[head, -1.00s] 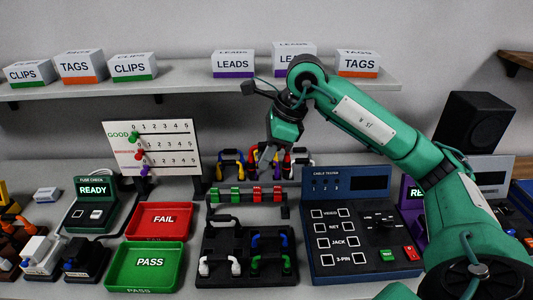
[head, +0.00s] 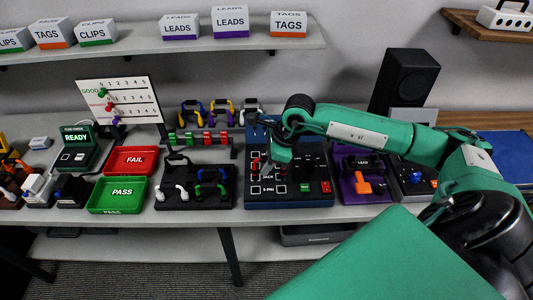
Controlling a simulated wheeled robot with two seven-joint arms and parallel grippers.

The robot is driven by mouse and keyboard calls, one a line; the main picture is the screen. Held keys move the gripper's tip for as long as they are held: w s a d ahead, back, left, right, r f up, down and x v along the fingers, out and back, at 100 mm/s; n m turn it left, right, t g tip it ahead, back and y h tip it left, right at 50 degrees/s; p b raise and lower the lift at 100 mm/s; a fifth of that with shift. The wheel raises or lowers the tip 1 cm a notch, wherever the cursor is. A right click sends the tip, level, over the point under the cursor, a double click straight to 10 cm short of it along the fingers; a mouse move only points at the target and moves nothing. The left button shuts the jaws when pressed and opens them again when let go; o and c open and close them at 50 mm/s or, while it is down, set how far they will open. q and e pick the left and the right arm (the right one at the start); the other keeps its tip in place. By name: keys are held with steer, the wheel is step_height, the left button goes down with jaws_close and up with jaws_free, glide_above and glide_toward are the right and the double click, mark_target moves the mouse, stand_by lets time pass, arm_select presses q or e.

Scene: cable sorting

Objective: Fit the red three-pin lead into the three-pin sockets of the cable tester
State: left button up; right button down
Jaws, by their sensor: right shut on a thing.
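The cable tester (head: 290,203), a dark blue panel with labelled rows of sockets, stands right of the middle of the bench. Its 3-PIN row (head: 268,189) is the lowest and shows clear. My right gripper (head: 267,168) is over the tester's left half, above the 3-PIN row in the picture, and covers part of the upper rows. It is shut on the red lead (head: 256,164), of which only a small red part shows. Its pins and the gap to the panel cannot be made out. My left gripper is out of view.
A rack (head: 198,139) with several leads stands behind a black board (head: 195,202) of coloured leads. Red FAIL (head: 131,174) and green PASS (head: 103,208) trays lie left. A purple unit (head: 350,197) sits close right of the tester.

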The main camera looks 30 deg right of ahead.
step_height(320, 180, down, 3)
steer(key=shift+f+b, duration=0.2)
steer(key=shift+b, duration=0.3)
steer(key=shift+f+b, duration=0.7)
steer(key=shift+f, duration=0.1)
steer(key=shift+w+f, duration=0.1)
steer(key=shift+f, duration=0.1)
steer(key=shift+b, duration=0.95)
steer(key=shift+f+b, duration=0.5)
steer(key=shift+b, duration=0.35)
stand_by(0.7)
steer(key=shift+f, duration=0.1)
steer(key=shift+f+b, duration=0.1)
steer(key=shift+b, duration=0.2)
